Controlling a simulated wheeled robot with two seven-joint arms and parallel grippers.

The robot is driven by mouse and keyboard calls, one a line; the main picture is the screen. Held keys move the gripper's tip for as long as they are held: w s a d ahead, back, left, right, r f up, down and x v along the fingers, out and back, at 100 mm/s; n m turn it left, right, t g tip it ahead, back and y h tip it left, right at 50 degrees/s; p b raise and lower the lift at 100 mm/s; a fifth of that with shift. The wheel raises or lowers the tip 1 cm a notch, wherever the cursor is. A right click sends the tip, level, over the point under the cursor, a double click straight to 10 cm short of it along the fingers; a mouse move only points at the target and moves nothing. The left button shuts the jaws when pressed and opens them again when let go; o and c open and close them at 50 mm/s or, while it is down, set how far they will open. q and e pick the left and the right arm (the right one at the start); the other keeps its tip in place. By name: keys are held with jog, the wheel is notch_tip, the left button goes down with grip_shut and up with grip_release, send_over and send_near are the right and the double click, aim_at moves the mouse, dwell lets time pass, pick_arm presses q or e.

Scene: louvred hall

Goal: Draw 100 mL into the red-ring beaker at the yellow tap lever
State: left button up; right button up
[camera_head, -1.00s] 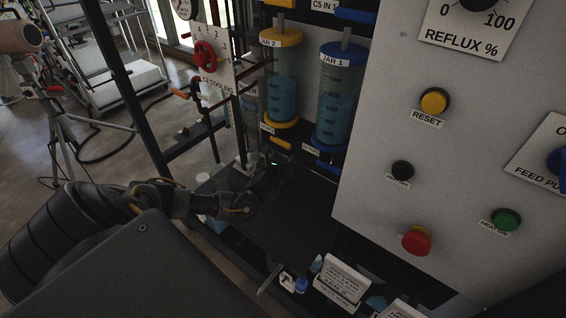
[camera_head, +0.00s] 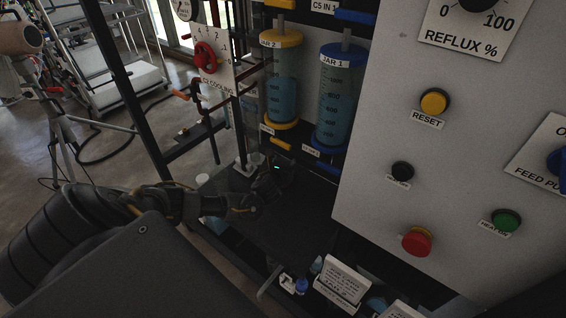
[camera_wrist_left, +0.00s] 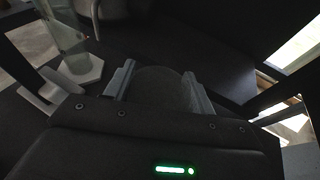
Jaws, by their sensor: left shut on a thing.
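The yellow tap lever (camera_head: 281,144) sticks out below the yellow-based JAR 2 (camera_head: 283,85), which holds blue liquid. My left gripper (camera_head: 274,186) is in front of and below this lever, over a dark bench top. In the left wrist view its two grey fingers (camera_wrist_left: 158,88) stand on either side of a dark round shape (camera_wrist_left: 160,85), which looks like a vessel held between them. I see no red ring on it, so I cannot tell for sure that it is the red-ring beaker. My right gripper is not in view.
JAR 1 (camera_head: 339,95) with a blue tap lever (camera_head: 327,167) stands to the right. A clear cylinder with a hexagonal foot (camera_wrist_left: 82,68) is left of the fingers in the wrist view. The grey button panel (camera_head: 365,150) bounds the right side. The dark bench (camera_head: 290,225) has bare room.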

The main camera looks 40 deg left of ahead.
pick_arm(q)
jog(key=o, duration=1.3)
jog(key=shift+o, duration=0.2)
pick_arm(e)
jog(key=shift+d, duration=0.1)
pick_arm(q)
jog(key=shift+r, duration=0.1)
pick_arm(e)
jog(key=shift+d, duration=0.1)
pick_arm(q)
jog(key=shift+s+d+r, duration=0.1)
jog(key=shift+s+d, duration=0.1)
jog(key=shift+s, duration=0.15)
jog(key=p+v, duration=0.2)
jog(key=v, duration=0.9)
jog(key=shift+s, duration=0.1)
jog(key=shift+c, duration=0.4)
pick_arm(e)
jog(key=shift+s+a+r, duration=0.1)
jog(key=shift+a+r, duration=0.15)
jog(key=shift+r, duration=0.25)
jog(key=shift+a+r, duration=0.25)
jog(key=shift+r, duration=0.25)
